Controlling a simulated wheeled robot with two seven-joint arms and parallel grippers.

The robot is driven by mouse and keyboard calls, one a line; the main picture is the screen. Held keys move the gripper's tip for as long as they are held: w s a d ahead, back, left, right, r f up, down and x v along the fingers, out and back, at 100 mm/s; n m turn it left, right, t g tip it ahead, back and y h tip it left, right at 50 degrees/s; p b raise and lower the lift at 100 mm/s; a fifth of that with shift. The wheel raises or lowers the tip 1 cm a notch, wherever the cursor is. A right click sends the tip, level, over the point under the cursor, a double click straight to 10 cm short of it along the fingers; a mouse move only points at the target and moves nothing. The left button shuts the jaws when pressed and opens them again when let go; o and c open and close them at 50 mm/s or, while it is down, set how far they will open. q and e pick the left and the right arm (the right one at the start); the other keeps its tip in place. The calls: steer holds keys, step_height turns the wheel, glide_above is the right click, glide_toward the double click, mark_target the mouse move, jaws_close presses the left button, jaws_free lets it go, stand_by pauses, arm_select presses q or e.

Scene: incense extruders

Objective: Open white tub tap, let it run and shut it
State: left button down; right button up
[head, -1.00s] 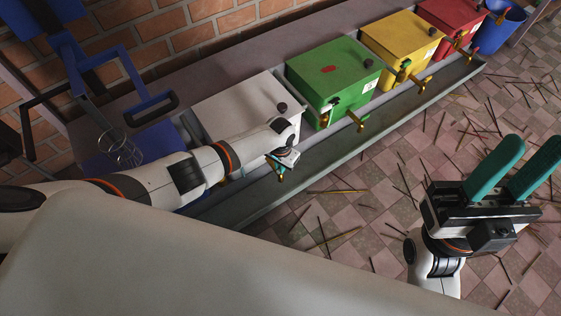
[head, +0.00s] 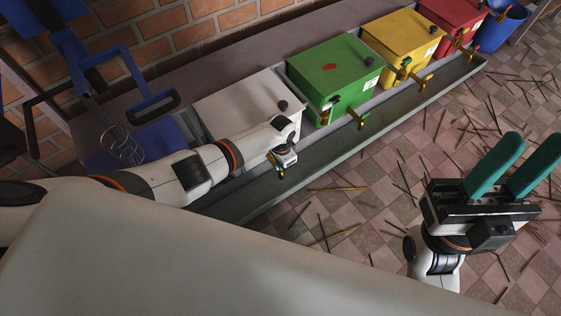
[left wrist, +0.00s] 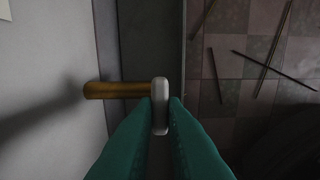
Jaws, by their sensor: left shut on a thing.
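The white tub (head: 238,105) stands at the left end of the row of tubs, partly covered by my left arm. In the left wrist view its pale wall (left wrist: 50,90) is at left, and a brass tap stem (left wrist: 115,90) sticks out from it. A pale grey tap handle (left wrist: 160,92) sits at the stem's end, between the green fingertips of my left gripper (left wrist: 162,108), which is shut on it. In the head view the left gripper (head: 276,170) is small and mostly hidden by its wrist. My right gripper (head: 534,150) is open and empty above the floor.
Green (head: 325,85), yellow (head: 400,45) and red (head: 455,18) tubs with brass taps stand to the right. A grey trough (head: 330,155) runs along their front. A blue bucket (head: 500,27) is at the far end. Thin sticks lie on the tiled floor (head: 350,230).

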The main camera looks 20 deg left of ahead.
arm_select(q)
steer(key=c, duration=1.5)
jaws_free()
